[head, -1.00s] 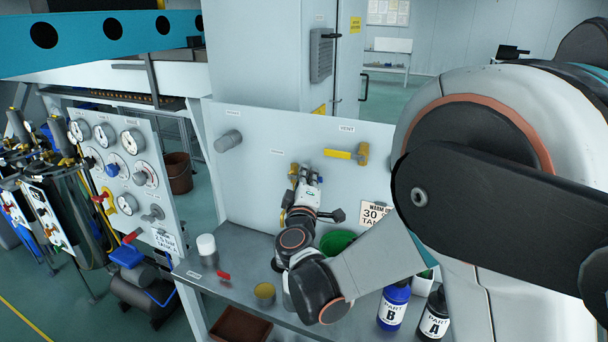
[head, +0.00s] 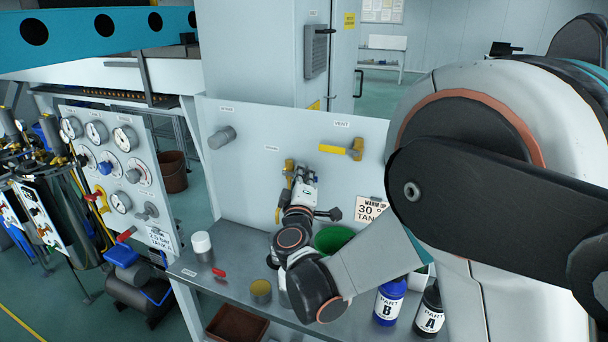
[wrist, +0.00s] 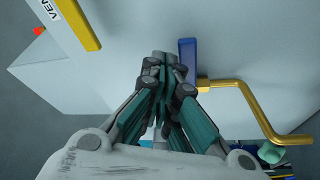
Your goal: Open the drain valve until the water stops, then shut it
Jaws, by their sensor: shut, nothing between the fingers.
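The drain valve is on the pale panel (head: 240,170), and its brass body (head: 288,172) shows in the head view just beyond my gripper (head: 300,174). In the wrist view its blue lever (wrist: 187,60) stands beside my fingertips (wrist: 165,60), on their right. A bent brass pipe (wrist: 250,95) runs from the valve to the right. My gripper is shut and empty, with the fingertips very close to the lever; I cannot tell whether they touch it. My wrist hides most of the valve in the head view. No water is visible at the pipe.
The vent valve with a yellow lever (head: 334,149) is up and right on the panel. On the bench below are a green bowl (head: 333,238), a white-capped jar (head: 201,243), a tin (head: 260,290), a red-handled item (head: 218,272) and the PART B bottle (head: 390,302).

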